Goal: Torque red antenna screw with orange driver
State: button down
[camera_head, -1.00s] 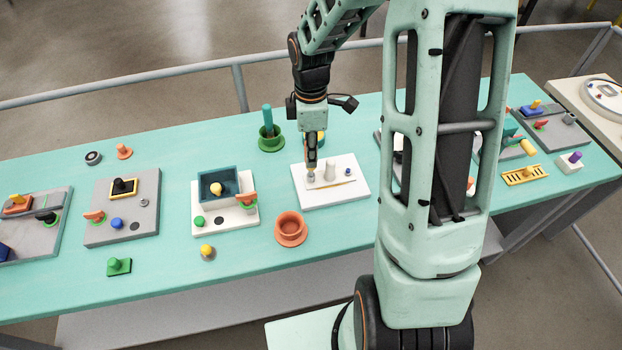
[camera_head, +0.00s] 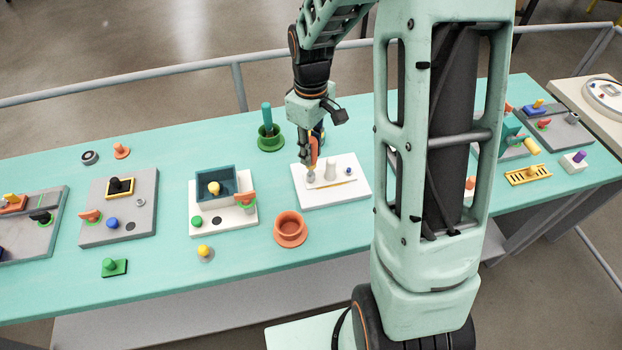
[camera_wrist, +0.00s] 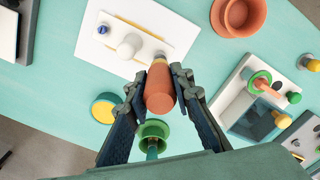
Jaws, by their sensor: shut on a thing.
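My gripper (camera_head: 310,156) is shut on the orange driver (camera_wrist: 160,92), whose rounded handle sits between the two fingers in the wrist view. In the head view a strip of the orange driver (camera_head: 314,150) shows beside the dark fingers. The driver is over the left part of a white plate (camera_head: 350,193), which also shows in the wrist view (camera_wrist: 168,30). A small grey round piece (camera_head: 310,176) is on the plate just below the gripper. I cannot make out a red antenna screw on the plate, and whether the driver's tip touches anything is hidden.
The plate also bears a white cylinder (camera_head: 331,169), a yellow rod (camera_head: 337,184) and a blue knob (camera_head: 348,170). An orange cup (camera_head: 290,228) is in front. A green holder (camera_head: 270,140) stands behind, and a teal box (camera_head: 216,190) is to the left.

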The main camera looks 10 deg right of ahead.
dwell(0.3)
jog(key=m+b, duration=0.1)
jog(key=m, duration=0.4)
jog(key=shift+r, duration=0.2)
dwell(0.3)
jog(key=shift+r+p, duration=0.45)
jog(key=shift+p, duration=0.05)
jog(key=n, duration=0.4)
jog(key=n+p, duration=0.1)
jog(key=n, duration=0.2)
jog(key=shift+n, duration=0.3)
jog(key=n+p, duration=0.2)
jog(key=n, duration=0.2)
jog(key=shift+r+n, duration=0.15)
jog(key=shift+n, duration=0.25)
jog(key=shift+n+p, duration=0.65)
jog(key=shift+n, duration=0.55)
